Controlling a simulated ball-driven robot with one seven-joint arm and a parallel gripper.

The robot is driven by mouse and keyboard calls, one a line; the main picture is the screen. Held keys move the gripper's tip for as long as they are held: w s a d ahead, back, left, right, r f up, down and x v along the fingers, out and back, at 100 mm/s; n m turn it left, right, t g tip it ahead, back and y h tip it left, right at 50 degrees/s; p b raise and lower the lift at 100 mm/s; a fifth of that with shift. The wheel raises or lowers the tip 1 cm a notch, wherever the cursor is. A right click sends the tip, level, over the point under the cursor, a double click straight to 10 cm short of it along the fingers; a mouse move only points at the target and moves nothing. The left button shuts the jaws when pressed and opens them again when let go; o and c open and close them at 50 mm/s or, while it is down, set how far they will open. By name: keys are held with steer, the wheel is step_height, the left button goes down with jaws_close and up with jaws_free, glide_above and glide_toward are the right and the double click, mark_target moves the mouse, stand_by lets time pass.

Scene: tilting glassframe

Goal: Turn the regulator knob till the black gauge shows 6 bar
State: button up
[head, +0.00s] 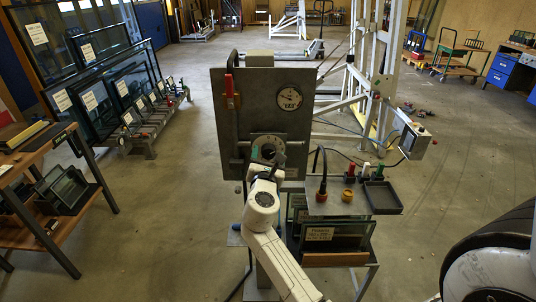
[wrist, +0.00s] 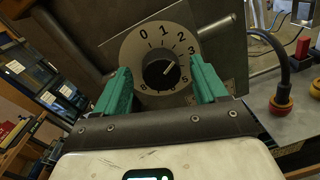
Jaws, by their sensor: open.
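The regulator knob (wrist: 162,73) is black with a white pointer mark. It sits in the middle of a pale ring dial numbered from 0 upward, and the mark points up and right, roughly toward 2 to 3. My gripper (wrist: 160,66) is open, its teal fingers on either side of the knob with visible gaps. In the head view my gripper (head: 267,157) is in front of the dial (head: 268,141) and hides part of it. A round gauge (head: 289,98) is on the upright grey panel above and right of the dial; its reading is too small to tell.
A red-handled lever (head: 231,92) is on the panel's left side. To the right, a small table carries a black-and-red plug with a cable (head: 321,196), coloured knobs and a dark tray (head: 383,197). Framed glass panes (head: 320,235) stand below. Open floor lies left.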

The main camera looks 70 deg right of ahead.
steer(key=shift+w+d, duration=0.1)
steer(key=shift+d, duration=0.3)
steer(key=c, duration=1.1)
steer(key=shift+o, duration=0.2)
